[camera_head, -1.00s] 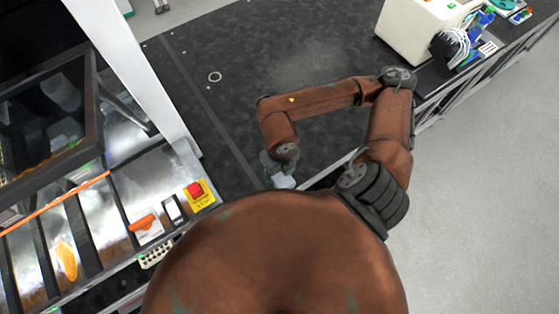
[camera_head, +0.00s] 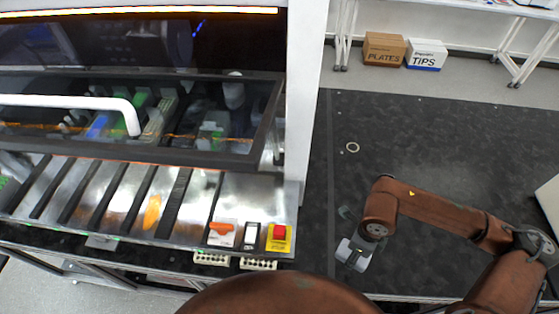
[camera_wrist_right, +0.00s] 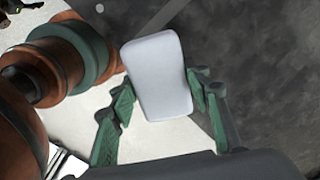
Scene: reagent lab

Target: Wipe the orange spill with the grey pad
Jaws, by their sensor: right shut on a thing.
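The orange spill (camera_head: 152,212) is a small elongated patch on the metal work surface of the cabinet, at the left in the head view. The grey pad (camera_head: 354,254) is a pale rounded block held by my right gripper (camera_head: 352,243), over the dark bench to the right of the cabinet. In the right wrist view the pad (camera_wrist_right: 157,75) sits between the green fingers of my right gripper (camera_wrist_right: 160,100), which is shut on it. The pad is well apart from the spill. My left gripper is not in view.
A glass sash (camera_head: 130,130) with a white handle (camera_head: 90,101) hangs above the metal surface (camera_head: 110,190). A red button on a yellow base (camera_head: 278,238) and an orange switch (camera_head: 221,229) stand at its front right. A white post (camera_head: 303,90) separates cabinet and bench.

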